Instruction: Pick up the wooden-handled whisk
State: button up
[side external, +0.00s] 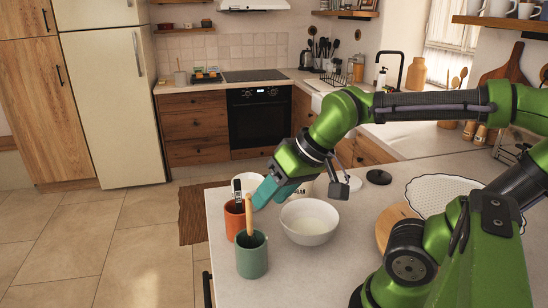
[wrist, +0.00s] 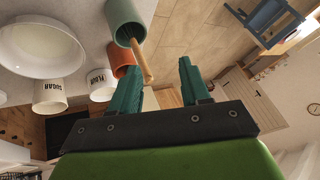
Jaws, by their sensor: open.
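A light wooden handle (side external: 249,214), apparently the whisk's, stands up out of a green cup (side external: 252,260) near the counter's left edge. Its lower end is hidden inside the cup. The wrist view also shows the handle (wrist: 141,62) and the green cup (wrist: 121,16). My gripper (side external: 262,193) is open and empty above the counter, close to the cups. In the wrist view, the gripper (wrist: 159,62) has its two teal fingers spread, with the handle's end near the left finger. I cannot tell whether they touch.
An orange cup (side external: 234,222) holding a black-and-white utensil stands behind the green cup. A white bowl (side external: 308,223) is to the right. White canisters marked sugar (wrist: 50,98) and flour (wrist: 101,86) stand nearby. Floor lies beyond the counter's left edge.

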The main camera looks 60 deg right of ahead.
aim_at(251, 206)
jog(key=w+r+g+h, duration=0.3)
jog(key=w+r, duration=0.1)
jog(key=r, duration=0.2)
jog(key=shift+m, duration=0.6)
jog(key=x, duration=1.2)
jog(key=shift+s+d+f, duration=0.1)
jog(key=shift+s+d, duration=0.15)
jog(key=shift+d, duration=0.1)
jog(key=x, duration=0.5)
jog(key=shift+s+d, duration=0.15)
jog(key=shift+d, duration=0.2)
grip_shut()
